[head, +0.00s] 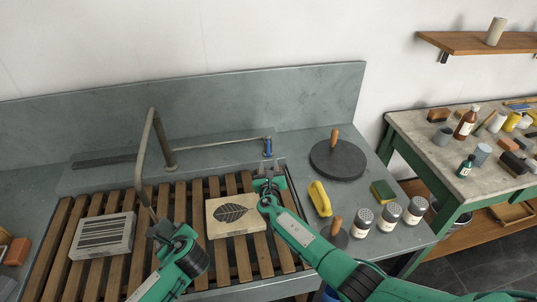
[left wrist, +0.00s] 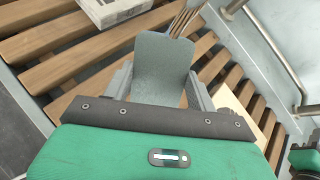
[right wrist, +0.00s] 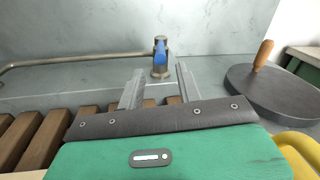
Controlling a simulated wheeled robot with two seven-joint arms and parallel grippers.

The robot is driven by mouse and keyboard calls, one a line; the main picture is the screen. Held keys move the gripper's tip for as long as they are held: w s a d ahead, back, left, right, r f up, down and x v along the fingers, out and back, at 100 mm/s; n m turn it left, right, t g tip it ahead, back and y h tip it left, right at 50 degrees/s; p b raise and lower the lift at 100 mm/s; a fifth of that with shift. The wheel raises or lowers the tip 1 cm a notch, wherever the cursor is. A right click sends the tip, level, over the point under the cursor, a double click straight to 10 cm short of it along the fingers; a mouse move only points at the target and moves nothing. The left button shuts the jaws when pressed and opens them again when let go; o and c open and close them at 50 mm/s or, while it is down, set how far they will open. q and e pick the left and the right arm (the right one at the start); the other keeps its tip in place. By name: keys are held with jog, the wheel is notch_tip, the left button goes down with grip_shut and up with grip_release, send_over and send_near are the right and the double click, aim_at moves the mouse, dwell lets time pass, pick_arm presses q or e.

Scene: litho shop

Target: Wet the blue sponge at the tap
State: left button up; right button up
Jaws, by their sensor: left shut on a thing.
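My left gripper (head: 158,230) is over the wooden slats, left of the leaf block. In the left wrist view its jaws (left wrist: 158,88) are shut on a flat grey-blue piece (left wrist: 160,62). I cannot tell whether this is the blue sponge; no other clear blue sponge shows.
A leaf-pattern block (head: 235,216) and a striped block (head: 103,235) lie on the slats (head: 60,225).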

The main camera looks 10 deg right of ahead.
aim_at(268, 152)
jog(key=shift+x, duration=3.45)
grip_shut()
